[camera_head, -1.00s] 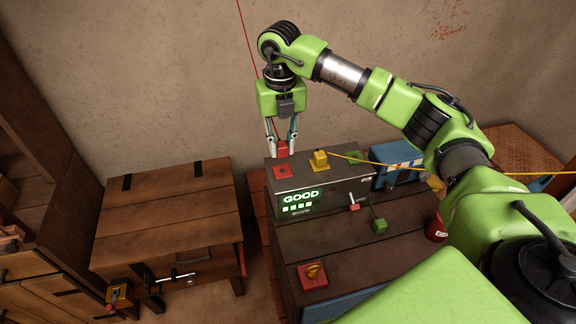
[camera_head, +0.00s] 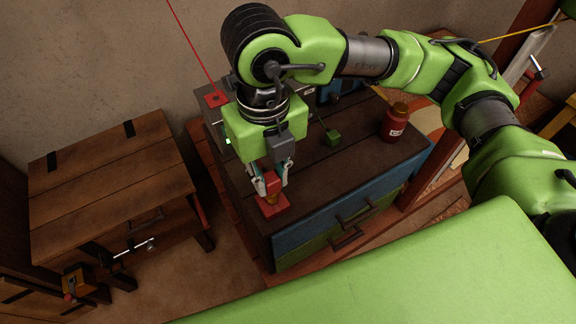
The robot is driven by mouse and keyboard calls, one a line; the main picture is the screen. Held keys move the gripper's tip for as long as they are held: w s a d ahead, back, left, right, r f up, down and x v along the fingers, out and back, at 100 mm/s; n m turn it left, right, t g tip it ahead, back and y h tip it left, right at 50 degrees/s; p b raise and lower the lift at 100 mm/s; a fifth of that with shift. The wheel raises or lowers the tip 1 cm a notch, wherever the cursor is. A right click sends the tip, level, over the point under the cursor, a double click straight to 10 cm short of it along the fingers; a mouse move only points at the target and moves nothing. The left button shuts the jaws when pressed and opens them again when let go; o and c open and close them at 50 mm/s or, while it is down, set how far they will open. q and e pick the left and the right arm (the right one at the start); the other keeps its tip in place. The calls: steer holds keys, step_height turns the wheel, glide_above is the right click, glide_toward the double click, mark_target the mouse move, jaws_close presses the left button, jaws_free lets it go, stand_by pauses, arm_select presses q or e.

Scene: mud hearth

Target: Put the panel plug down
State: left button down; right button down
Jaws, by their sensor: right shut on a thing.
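My right gripper (camera_head: 270,186) is shut on the red panel plug (camera_head: 273,182), which shows between its fingertips. It points down over the front left part of the dark wooden cabinet top (camera_head: 300,180). Directly below is a red square plate (camera_head: 274,209) with a yellow-orange knob on it. The plug looks very near or touching this knob; I cannot tell which. A red cable (camera_head: 195,45) runs down from above behind the gripper. The panel box (camera_head: 212,112) with a red socket square is at the back left, mostly hidden by my arm. My left gripper is not in view.
A green plug (camera_head: 333,138) lies on the cabinet top, and a red jar (camera_head: 395,121) stands towards its back right. A lower wooden chest (camera_head: 110,190) stands to the left.

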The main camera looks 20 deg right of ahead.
steer(key=shift+d+f, duration=0.1)
steer(key=shift+f, duration=0.05)
steer(key=w+d+f+p, duration=0.1)
steer(key=w+f+p, duration=0.25)
steer(key=w, duration=0.45)
steer(key=p, duration=0.2)
glide_toward(267, 169)
steer(key=shift+s+a+f, duration=0.1)
steer(key=shift+s+f, duration=0.45)
steer(key=shift+w+f, duration=0.5)
steer(key=shift+f, duration=0.2)
step_height(267, 169, down, 3)
steer(key=shift+r+p, duration=0.1)
steer(key=shift+p, duration=0.45)
steer(key=shift+f+b, duration=0.7)
steer(key=shift+b, duration=0.1)
steer(key=shift+r, duration=0.1)
steer(key=c, duration=1.8)
jaws_free()
